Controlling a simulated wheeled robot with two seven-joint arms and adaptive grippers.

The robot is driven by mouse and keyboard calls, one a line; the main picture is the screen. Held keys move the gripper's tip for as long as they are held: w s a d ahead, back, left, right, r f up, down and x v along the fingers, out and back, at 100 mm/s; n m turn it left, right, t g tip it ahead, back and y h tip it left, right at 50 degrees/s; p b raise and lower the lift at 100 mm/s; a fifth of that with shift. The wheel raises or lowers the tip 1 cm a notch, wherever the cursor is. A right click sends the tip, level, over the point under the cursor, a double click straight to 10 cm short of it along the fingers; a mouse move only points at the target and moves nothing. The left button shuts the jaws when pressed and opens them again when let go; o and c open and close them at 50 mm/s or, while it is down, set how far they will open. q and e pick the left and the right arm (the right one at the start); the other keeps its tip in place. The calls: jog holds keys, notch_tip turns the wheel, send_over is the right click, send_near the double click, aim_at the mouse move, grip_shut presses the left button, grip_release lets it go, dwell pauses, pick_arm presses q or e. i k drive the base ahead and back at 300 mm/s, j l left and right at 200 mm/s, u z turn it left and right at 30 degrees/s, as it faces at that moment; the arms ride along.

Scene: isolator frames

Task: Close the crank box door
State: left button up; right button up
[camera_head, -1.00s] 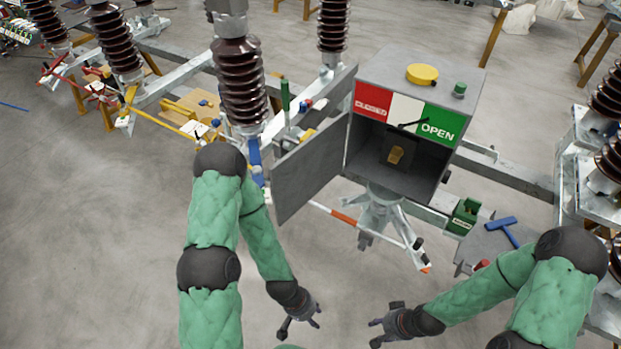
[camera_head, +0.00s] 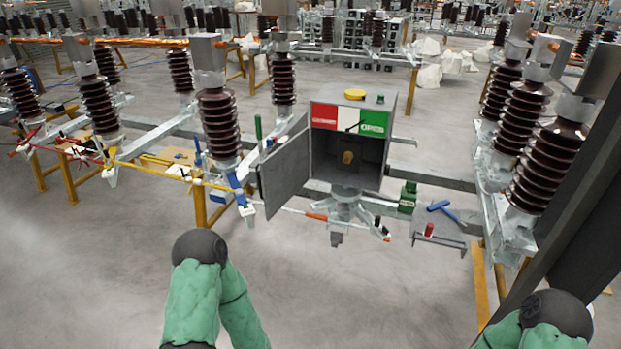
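The grey crank box (camera_head: 374,165) stands in the middle of the head view, with a red, white and green panel (camera_head: 348,120) reading OPEN on its front. Its door (camera_head: 285,172) is a flat grey plate on the box's left side and stands swung wide open. A brown-yellow part (camera_head: 347,157) shows inside the box. My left arm is at the lower left and my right arm at the lower right, both in green covers and apart from the box. Neither gripper is in view; both are below the picture's lower edge.
Brown ridged insulators (camera_head: 219,125) stand left of the box and others (camera_head: 545,165) on the right. A dark post (camera_head: 575,250) rises at the right edge. A green block (camera_head: 408,198) and a blue T-handle (camera_head: 441,209) lie right of the box. The floor in front is clear.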

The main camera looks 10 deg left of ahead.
aim_at(285, 171)
jog(key=i+j+z, duration=0.1)
jog(key=j+z, duration=0.15)
jog(key=z, duration=0.15)
jog(key=j+z, duration=0.6)
jog(key=z, duration=0.2)
